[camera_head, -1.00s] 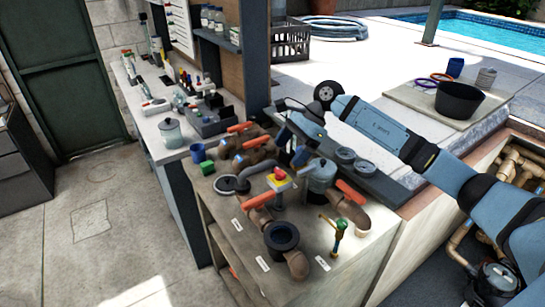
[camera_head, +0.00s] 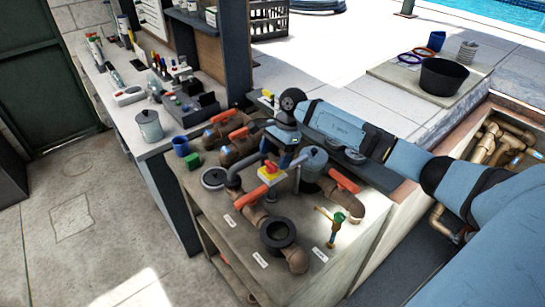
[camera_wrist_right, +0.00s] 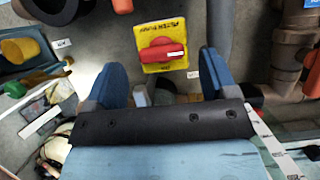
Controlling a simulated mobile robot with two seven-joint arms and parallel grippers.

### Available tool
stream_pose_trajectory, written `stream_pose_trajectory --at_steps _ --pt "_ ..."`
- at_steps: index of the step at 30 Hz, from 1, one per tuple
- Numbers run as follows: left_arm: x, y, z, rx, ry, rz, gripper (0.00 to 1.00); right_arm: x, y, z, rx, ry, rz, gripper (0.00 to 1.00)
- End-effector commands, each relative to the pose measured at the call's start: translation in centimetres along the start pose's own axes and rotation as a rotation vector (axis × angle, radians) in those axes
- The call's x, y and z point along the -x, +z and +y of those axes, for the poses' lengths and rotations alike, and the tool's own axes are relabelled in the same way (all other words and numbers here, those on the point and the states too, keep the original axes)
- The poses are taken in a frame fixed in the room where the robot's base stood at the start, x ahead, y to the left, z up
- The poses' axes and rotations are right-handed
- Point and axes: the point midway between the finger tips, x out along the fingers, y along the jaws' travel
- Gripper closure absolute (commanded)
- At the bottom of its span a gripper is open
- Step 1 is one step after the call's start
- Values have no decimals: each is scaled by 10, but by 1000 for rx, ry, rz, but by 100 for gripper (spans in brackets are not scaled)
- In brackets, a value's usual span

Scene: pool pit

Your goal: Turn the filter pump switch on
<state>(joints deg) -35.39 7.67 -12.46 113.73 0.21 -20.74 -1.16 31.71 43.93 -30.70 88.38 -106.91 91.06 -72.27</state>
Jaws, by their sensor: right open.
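The filter pump switch is a yellow plate (camera_head: 266,178) with a red knob (camera_head: 269,169), on a post among pipes on the bench. In the right wrist view the yellow plate (camera_wrist_right: 163,66) carries "FILTER PUMP" lettering, and its red knob (camera_wrist_right: 160,52) lies roughly crosswise. My right gripper (camera_head: 279,157) is just behind the switch in the head view. In the right wrist view its blue fingers (camera_wrist_right: 161,76) are spread apart, with the switch beyond and between them. The gripper is open and empty; I see no contact with the knob. My left gripper is out of view.
Pipes with orange handles (camera_head: 342,180) crowd around the switch. A brass tap with a green top (camera_head: 337,218) and a black-rimmed pipe opening (camera_head: 278,234) stand in front. A grey canister (camera_head: 314,160) stands close to the right.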

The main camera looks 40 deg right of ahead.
Motion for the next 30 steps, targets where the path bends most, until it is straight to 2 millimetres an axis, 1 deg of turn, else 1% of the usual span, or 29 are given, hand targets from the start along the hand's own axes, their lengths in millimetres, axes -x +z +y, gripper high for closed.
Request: stream_pose_trajectory --at_steps 3,6,15,16,22,30 --pt "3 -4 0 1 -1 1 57 -13 1 0 0 1 -1 21" --pt "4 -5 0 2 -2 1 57 -20 1 0 -1 0 -2 21" --pt "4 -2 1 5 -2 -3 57 -23 0 0 0 0 0 21" --pt "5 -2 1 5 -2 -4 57 -23 0 0 0 0 0 24" --pt "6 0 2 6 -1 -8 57 -23 0 0 0 0 0 70" --pt "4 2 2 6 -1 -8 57 -23 0 0 -14 -7 0 71"
